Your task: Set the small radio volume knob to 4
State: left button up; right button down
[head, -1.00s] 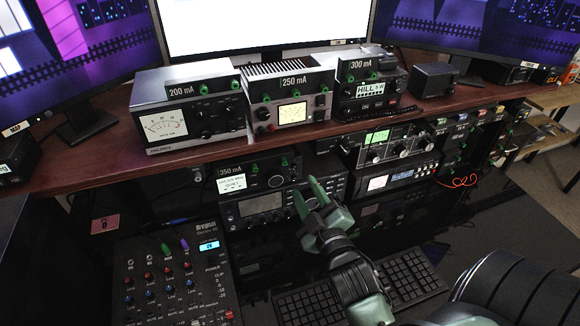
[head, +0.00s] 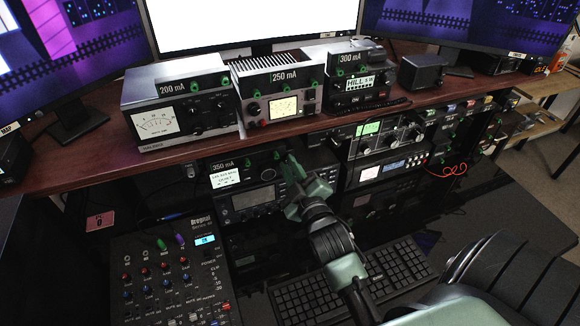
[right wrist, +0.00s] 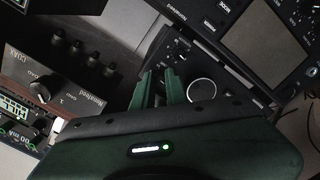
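A small black radio labelled 350 mA (head: 225,166), with a lit white display, sits on the shelf under the desk. A round knob (head: 268,174) shows on its front. Which control is its volume knob, and its setting, are too small to read. My right gripper (head: 291,166) is at the right end of this radio, partly covering its front. In the right wrist view my right gripper (right wrist: 158,76) has its two green fingers apart, with dark panel between them. A silver-ringed knob (right wrist: 201,90) lies just right of the fingers. I cannot tell whether they touch anything. My left gripper is not in view.
A larger radio (head: 245,200) is below the small one. A keyboard (head: 340,283) and a mixer (head: 165,285) lie in front. The wooden desk edge (head: 215,146) overhangs the shelf. Meter units (head: 180,110) stand on the desk. Other radios (head: 385,170) are stacked at right.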

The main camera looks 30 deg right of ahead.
jog(key=shift+m+p, duration=2.75)
jog(key=shift+m, duration=2.65)
jog(key=c, duration=1.4)
grip_release()
jog(key=shift+c, duration=0.2)
